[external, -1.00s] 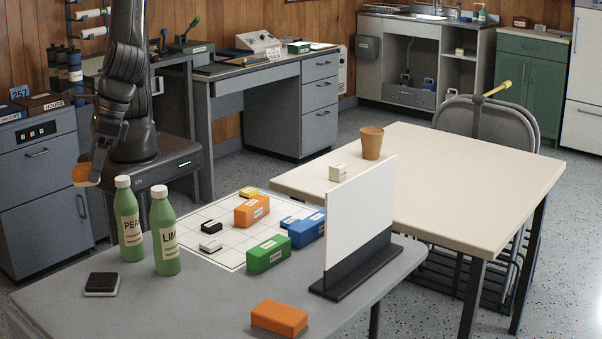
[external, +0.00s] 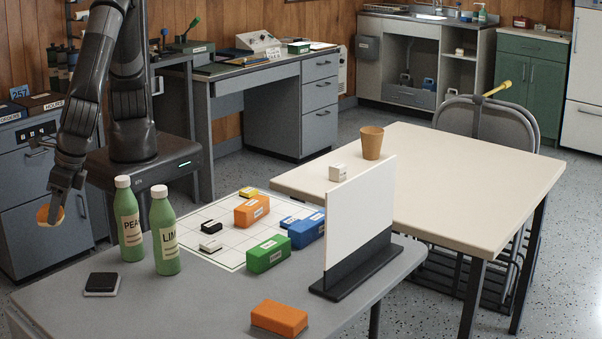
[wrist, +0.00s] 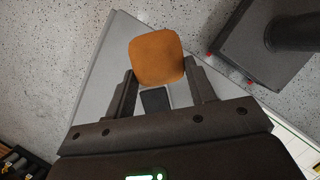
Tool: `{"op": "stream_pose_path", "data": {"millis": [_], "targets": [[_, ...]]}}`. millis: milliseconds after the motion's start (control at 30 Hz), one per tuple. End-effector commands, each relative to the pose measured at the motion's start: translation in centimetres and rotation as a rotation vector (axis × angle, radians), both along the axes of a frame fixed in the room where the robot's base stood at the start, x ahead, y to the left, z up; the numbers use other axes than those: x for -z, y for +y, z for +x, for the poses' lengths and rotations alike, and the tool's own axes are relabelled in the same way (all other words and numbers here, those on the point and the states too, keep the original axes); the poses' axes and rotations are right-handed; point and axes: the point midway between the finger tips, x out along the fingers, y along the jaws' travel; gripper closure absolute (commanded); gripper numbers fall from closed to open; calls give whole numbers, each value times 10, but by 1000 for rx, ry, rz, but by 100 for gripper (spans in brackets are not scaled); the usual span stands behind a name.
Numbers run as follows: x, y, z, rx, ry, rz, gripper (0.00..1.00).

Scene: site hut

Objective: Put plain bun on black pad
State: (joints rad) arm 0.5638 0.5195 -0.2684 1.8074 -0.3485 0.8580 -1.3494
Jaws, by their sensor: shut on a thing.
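My gripper (external: 57,203) is shut on the plain bun (external: 44,215), a rounded golden-brown thing held in the air to the left of the grey table. In the wrist view the bun (wrist: 157,57) sits between the two finger ends of my gripper (wrist: 160,78). The black pad (external: 102,283) is a small dark square lying flat near the left end of the grey table, with nothing on it. In the wrist view the pad (wrist: 155,100) shows below the bun, between the fingers.
Two green bottles, one labelled PEA (external: 129,219) and one LIM (external: 164,232), stand upright behind the pad. A white gridded sheet (external: 222,258) holds several coloured blocks. An orange block (external: 279,317) lies at the front. A white upright panel (external: 360,220) stands at the right.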

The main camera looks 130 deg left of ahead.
Motion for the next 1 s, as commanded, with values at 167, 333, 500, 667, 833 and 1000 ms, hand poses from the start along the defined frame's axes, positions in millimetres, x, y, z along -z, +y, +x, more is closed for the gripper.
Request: {"op": "stream_pose_path", "data": {"millis": [167, 333, 500, 667, 833, 1000], "targets": [[20, 8, 22, -5, 0, 0, 73], [44, 22, 59, -7, 2, 1, 73], [64, 34, 91, -4, 0, 0, 73], [73, 39, 107, -3, -1, -1, 73], [84, 40, 109, -2, 1, 0, 73], [109, 40, 109, -1, 2, 0, 73]]}}
